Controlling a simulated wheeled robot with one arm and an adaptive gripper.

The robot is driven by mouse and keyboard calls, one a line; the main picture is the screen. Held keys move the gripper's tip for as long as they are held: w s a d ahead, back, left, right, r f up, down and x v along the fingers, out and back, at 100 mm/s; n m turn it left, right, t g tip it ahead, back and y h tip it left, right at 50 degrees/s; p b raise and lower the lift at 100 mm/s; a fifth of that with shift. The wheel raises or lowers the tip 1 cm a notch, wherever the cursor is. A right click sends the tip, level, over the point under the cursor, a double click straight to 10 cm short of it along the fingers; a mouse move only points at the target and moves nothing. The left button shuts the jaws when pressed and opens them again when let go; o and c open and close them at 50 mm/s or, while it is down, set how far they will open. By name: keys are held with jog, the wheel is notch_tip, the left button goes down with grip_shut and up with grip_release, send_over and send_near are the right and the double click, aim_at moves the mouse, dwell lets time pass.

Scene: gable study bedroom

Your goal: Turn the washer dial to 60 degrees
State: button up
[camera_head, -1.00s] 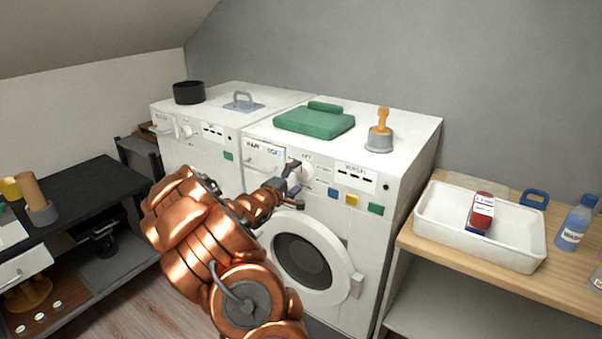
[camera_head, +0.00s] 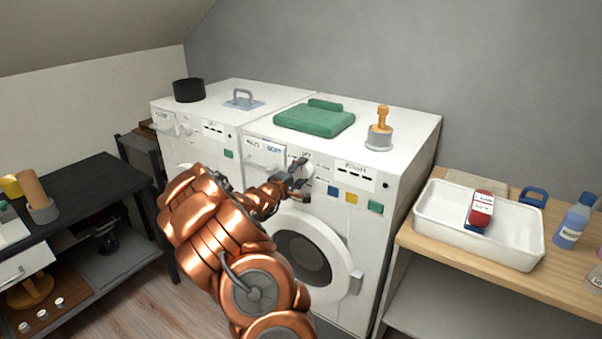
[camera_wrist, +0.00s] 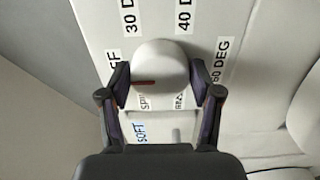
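The washer (camera_head: 345,215) is the white front-loader on the right, with its round door closed. Its pale dial (camera_wrist: 160,70) shows in the wrist view, with a red mark low on its left side, toward the OFF label. Labels 30, 40 and 60 DEG (camera_wrist: 221,60) run around the dial, with 60 at its right. My gripper (camera_wrist: 160,82) is open, with one dark finger at each side of the dial; I cannot tell whether they touch it. In the head view my gripper (camera_head: 298,178) is at the washer's control panel, partly covering the dial.
A second white machine (camera_head: 200,140) stands at the left. A wooden bench (camera_head: 560,262) at right holds a white tray (camera_head: 450,235) and bottles. A black table (camera_head: 90,195) stands at left.

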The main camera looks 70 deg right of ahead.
jog(key=c, duration=0.6)
jog(key=shift+c, duration=0.2)
